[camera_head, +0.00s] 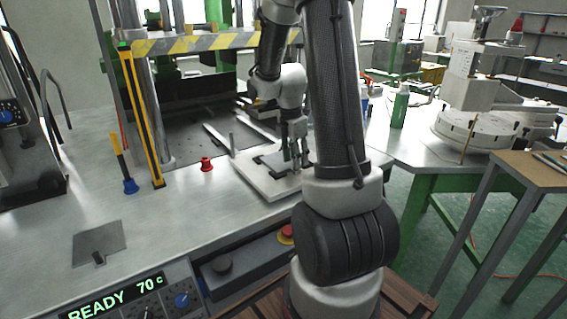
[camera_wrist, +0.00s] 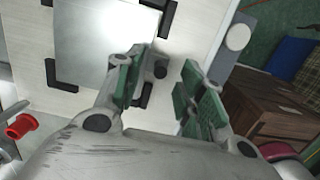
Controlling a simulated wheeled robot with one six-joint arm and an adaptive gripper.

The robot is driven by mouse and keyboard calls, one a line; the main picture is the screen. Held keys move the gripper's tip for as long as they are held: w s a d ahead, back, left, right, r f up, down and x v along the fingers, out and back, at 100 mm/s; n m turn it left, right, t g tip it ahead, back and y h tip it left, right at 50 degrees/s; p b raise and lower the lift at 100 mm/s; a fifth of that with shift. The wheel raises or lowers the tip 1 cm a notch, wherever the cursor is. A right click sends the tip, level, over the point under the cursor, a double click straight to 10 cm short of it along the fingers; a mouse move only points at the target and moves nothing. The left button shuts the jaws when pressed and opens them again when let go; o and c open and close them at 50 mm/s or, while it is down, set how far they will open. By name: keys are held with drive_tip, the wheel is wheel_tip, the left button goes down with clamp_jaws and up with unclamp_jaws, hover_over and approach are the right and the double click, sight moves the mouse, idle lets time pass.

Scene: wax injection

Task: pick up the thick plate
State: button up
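A flat, bright metal plate (camera_wrist: 95,40) lies among black corner brackets on a white board. A dark round knob (camera_wrist: 160,69) shows at its right edge in the wrist view. My gripper (camera_wrist: 163,85) is open, with green-padded fingers on either side of the knob; I cannot tell whether they touch it. In the head view my gripper (camera_head: 295,160) points down over the board, partly hiding the plate (camera_head: 272,160). Another square grey plate (camera_head: 100,243) with a dark knob lies at the left on the metal table. I cannot judge either plate's thickness.
The white board (camera_head: 248,173) lies on the metal worktop, near its right edge. A red knob-like piece (camera_head: 207,164) and a yellow-black post (camera_head: 140,115) stand to the left. A striped crossbar (camera_head: 195,43) spans behind. The worktop between the loose plate and the board is mostly clear.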

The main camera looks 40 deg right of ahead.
wheel_tip(320, 180, down, 2)
drive_tip(key=shift+d+f, duration=0.1)
drive_tip(key=shift+c, duration=0.3)
clamp_jaws()
drive_tip(key=shift+r, duration=0.2)
